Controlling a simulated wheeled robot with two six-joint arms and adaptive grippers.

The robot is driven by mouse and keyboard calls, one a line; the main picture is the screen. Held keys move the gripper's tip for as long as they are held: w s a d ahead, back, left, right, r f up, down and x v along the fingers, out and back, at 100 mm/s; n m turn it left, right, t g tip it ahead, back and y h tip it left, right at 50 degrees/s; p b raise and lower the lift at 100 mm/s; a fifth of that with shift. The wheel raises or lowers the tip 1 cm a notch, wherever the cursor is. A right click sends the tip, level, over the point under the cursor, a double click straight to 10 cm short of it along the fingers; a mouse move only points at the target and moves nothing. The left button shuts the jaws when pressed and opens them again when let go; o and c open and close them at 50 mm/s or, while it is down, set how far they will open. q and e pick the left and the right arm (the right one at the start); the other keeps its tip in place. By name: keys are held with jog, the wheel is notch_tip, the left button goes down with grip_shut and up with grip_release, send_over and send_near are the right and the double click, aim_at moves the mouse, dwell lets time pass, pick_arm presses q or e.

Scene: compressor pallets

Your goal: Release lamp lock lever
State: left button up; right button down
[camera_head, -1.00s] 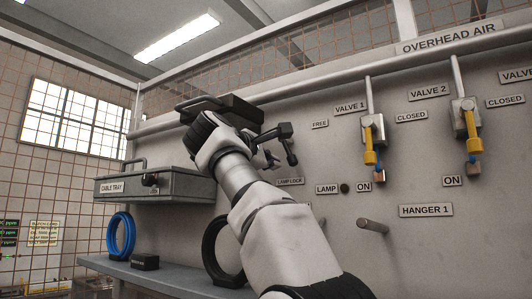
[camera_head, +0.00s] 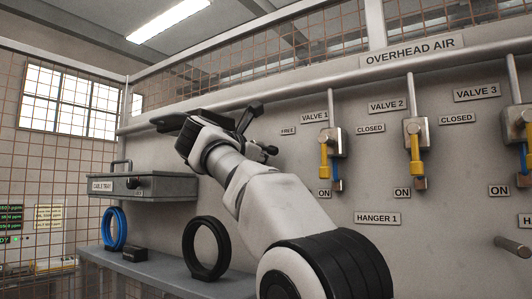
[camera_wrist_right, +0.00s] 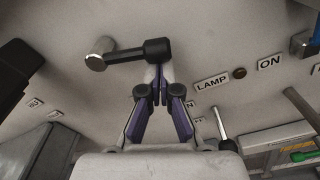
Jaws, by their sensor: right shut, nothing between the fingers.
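The lamp lock lever (camera_wrist_right: 135,53) is a short dark arm with a silver round end. In the right wrist view it lies nearly level across the top middle. My right gripper (camera_wrist_right: 160,79) is shut and empty, its purple-sided fingers meeting just below the lever's dark block. I cannot tell whether they touch it. In the head view the right wrist hides the fingers. A dark upright bar (camera_head: 249,117) shows beside the wrist there; I cannot tell whether it is the lever or part of the gripper. My left gripper is out of view.
A LAMP label (camera_wrist_right: 212,83) sits right of the fingers. A FREE label (camera_head: 288,131) and several yellow-handled valves (camera_head: 325,149) are on the panel. A grey cable tray box (camera_head: 150,187), a blue coil (camera_head: 114,229) and a black ring (camera_head: 206,249) stand at the left.

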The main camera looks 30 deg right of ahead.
jog(key=r+n+p, duration=0.1)
jog(key=n, duration=0.1)
jog(key=shift+r+n, duration=0.15)
jog(key=shift+n, duration=0.15)
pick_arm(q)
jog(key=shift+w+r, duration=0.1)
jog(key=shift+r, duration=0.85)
pick_arm(e)
jog(key=shift+s+d+r, duration=0.15)
jog(key=shift+r, duration=0.25)
